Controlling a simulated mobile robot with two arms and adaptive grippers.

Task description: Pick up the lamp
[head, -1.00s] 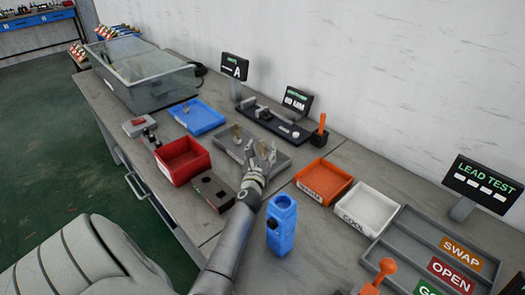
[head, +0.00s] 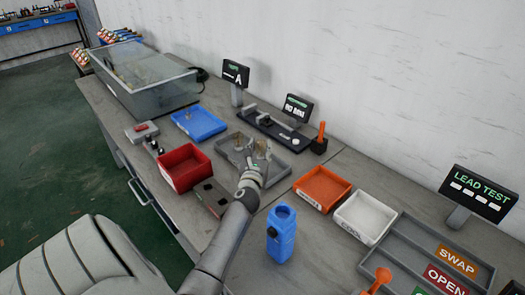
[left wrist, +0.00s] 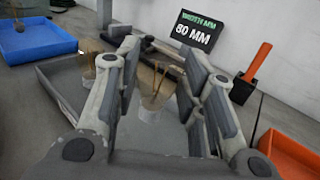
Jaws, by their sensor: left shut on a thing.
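My left gripper (head: 254,163) is over the grey tray (head: 296,154). Its fingers (left wrist: 158,78) stand around a small pale piece with thin brown strands (left wrist: 152,103), and it is shut on that piece. A similar piece (left wrist: 106,66) stands in the tray, left of the fingers in the left wrist view. No thing is clearly marked as a lamp. My right gripper is not in view.
A red bin (head: 184,168), a blue tray (head: 198,124), an orange tray (head: 322,188) and a white tray (head: 365,218) stand around. A black fixture with an orange handle (head: 320,135) is behind. Bare bench lies around the blue device.

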